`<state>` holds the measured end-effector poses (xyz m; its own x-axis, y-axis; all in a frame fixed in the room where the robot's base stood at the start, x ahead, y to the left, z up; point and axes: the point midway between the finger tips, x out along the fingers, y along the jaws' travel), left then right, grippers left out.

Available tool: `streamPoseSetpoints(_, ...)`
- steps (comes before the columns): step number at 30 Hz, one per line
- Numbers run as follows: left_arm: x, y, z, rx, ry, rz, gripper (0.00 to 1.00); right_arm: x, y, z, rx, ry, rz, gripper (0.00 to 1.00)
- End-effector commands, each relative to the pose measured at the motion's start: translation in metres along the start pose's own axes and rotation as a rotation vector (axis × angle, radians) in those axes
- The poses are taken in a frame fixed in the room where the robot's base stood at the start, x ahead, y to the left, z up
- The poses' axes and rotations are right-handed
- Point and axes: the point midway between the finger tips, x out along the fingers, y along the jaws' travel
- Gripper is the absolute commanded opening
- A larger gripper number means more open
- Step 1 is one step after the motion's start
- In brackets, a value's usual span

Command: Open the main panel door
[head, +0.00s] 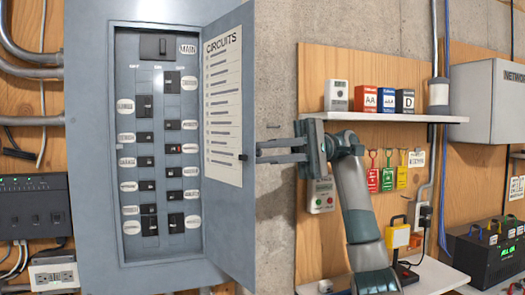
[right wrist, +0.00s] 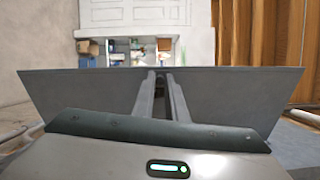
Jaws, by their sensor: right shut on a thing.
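The grey main panel door (head: 228,30) stands swung out to the right of the grey breaker panel (head: 90,150), showing the CIRCUITS sheet (head: 222,105) on its inner face. The panel's breakers, including the MAIN switch (head: 154,46), are exposed. My right gripper (head: 258,152) reaches in from the right and is shut at the door's free edge. A small black piece (head: 243,157) shows on the inner face there; the exact part gripped is hidden. In the right wrist view, the gripper's fingers (right wrist: 159,76) meet the wide grey door (right wrist: 85,95). My left gripper is out of view.
A white shelf (head: 385,116) holding several boxes is on the wooden board at right, with colored tags (head: 388,172) below. A grey network box (head: 487,100) and a black power unit (head: 488,255) stand further right. A black device (head: 32,205) sits left of the panel.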

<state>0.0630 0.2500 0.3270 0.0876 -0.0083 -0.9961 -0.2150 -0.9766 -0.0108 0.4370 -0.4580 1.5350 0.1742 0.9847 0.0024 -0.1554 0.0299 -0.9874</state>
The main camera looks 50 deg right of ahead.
Motion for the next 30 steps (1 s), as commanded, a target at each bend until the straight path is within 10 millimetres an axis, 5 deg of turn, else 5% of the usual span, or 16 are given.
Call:
streamPoseSetpoints(15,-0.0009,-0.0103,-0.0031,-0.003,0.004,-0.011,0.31,0.0010,0.0021,0.0017,0.002,-0.026,0.008,0.00)
streamPoseSetpoints(18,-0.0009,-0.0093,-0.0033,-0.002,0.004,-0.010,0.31,0.0010,0.0021,0.0017,0.002,-0.026,0.008,0.30)
streamPoseSetpoints(30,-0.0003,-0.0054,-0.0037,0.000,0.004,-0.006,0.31,-0.0016,0.0013,0.0017,0.001,-0.024,0.005,0.30)
